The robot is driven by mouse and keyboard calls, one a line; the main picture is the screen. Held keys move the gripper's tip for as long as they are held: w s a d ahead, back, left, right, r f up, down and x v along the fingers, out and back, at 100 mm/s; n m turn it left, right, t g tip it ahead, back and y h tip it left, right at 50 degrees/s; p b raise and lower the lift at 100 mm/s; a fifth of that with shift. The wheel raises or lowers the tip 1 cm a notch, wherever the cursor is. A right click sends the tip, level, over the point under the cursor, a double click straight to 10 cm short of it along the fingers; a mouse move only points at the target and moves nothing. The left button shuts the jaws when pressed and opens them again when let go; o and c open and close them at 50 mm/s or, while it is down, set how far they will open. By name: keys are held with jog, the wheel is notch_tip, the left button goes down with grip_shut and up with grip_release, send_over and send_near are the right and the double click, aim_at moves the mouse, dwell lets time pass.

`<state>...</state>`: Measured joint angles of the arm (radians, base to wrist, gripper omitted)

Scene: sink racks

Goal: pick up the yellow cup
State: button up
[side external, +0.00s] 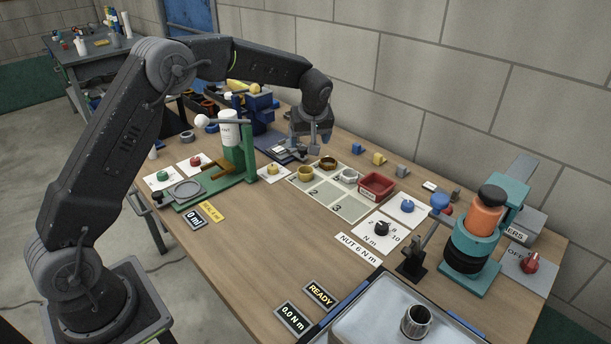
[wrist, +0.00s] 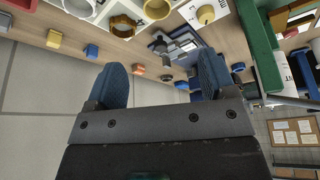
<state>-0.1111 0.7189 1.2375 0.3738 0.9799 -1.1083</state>
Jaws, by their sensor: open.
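The yellow cup (side external: 305,174) stands on the left end of a pale numbered tray (side external: 352,210) in the side view. In the wrist view the cup (wrist: 157,8) is at the top edge and partly cut off. My gripper (side external: 312,146) hangs above the back of the bench, behind the cup and apart from it. In the wrist view its two blue-grey fingers (wrist: 160,66) are spread with nothing between them.
A brown ring (side external: 328,163) and a white nut (side external: 350,175) sit close right of the cup, then a red bin (side external: 376,186). A green press (side external: 240,150) stands to the left. Small blocks (side external: 379,158) lie behind. The bench's front middle is clear.

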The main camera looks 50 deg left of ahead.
aim_at(306, 169)
jog(key=x, duration=1.5)
jog(key=shift+w+f, duration=0.3)
jog(key=shift+w, duration=0.1)
jog(key=shift+c, duration=0.3)
jog(key=c, duration=0.9)
